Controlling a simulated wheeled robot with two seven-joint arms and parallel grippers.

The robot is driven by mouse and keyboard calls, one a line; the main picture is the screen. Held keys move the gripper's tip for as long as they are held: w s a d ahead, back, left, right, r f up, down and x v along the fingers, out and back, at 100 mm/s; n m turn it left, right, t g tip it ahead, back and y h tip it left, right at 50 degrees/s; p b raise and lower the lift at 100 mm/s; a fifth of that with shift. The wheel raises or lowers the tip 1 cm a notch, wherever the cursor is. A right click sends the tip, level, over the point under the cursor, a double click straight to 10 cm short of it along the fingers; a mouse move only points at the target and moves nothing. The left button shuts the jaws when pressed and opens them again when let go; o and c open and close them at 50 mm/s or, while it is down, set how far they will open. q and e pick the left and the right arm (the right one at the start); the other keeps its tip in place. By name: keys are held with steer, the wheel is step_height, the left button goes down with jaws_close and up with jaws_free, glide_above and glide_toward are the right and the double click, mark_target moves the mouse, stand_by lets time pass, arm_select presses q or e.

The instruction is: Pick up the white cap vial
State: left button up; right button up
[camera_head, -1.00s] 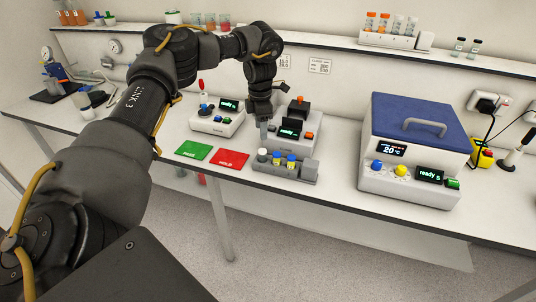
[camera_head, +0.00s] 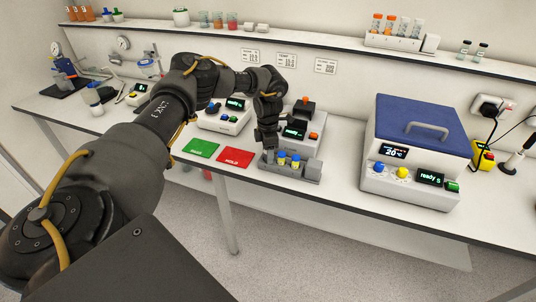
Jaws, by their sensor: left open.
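A small grey rack (camera_head: 300,177) stands near the front edge of the bench. Two vials with blue caps and yellow bodies, one (camera_head: 281,160) and another (camera_head: 295,162), stand in it. My left gripper (camera_head: 269,150) points down over the rack's left end, just left of these vials. It is open. The white cap vial is hidden behind or between its fingers, so I cannot tell whether they touch it. My right gripper is not in view.
A green mat (camera_head: 201,148) and a red mat (camera_head: 236,157) lie left of the rack. A device with a small screen (camera_head: 312,140) stands close behind it. A blue-lidded machine (camera_head: 420,135) stands to the right, with bare bench between.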

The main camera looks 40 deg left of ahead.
arm_select(q)
steer(key=shift+f, duration=0.3)
steer(key=c, duration=1.1)
steer(key=shift+o, duration=0.2)
steer(key=shift+r, duration=0.1)
